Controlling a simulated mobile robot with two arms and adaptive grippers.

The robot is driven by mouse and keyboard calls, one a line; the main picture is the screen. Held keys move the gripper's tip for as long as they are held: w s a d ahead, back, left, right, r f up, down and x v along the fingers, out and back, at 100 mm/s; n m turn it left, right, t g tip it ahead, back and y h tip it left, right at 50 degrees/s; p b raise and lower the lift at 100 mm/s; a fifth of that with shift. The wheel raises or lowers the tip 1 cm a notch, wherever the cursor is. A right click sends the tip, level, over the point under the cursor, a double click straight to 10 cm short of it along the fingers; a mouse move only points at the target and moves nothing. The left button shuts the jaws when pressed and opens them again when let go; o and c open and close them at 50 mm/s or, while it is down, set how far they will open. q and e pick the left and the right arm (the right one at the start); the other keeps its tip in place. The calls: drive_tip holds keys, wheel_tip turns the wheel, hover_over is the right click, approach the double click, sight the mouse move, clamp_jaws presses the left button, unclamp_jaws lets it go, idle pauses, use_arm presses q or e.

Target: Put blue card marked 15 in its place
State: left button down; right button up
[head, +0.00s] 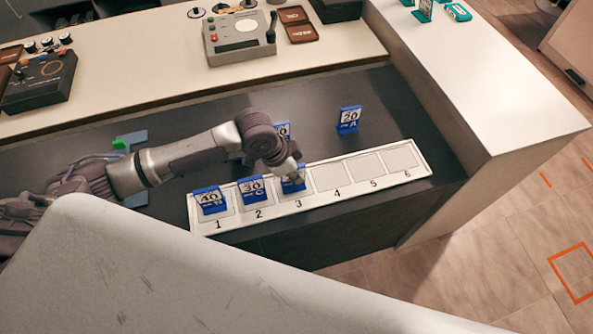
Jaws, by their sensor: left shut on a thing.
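A tray with numbered places 1 to 6 (411,183) lies on the dark counter. Blue cards stand upright in place 1, marked 40 (211,201), and place 2, marked 30 (252,189). My left gripper (291,175) is shut on a blue card (292,186) at place 3. The gripper partly covers this card and I cannot read its number. I cannot tell whether it rests on the tray. A blue card marked 20 (348,120) stands behind the tray. Another blue card (283,130) behind my arm is partly hidden. My right gripper is not in view.
Places 4, 5 and 6 are empty. A grey control box (238,38) and a dark one (40,81) stand on the pale upper shelf (140,62). A white side counter (470,75) closes off the right. A pale scratched surface covers the foreground.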

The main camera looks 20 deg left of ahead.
use_arm(q)
drive_tip(key=shift+f, duration=0.2)
drive_tip(key=c, duration=1.2)
unclamp_jaws()
drive_tip(key=v, duration=1.2)
drive_tip(key=shift+b, duration=0.3)
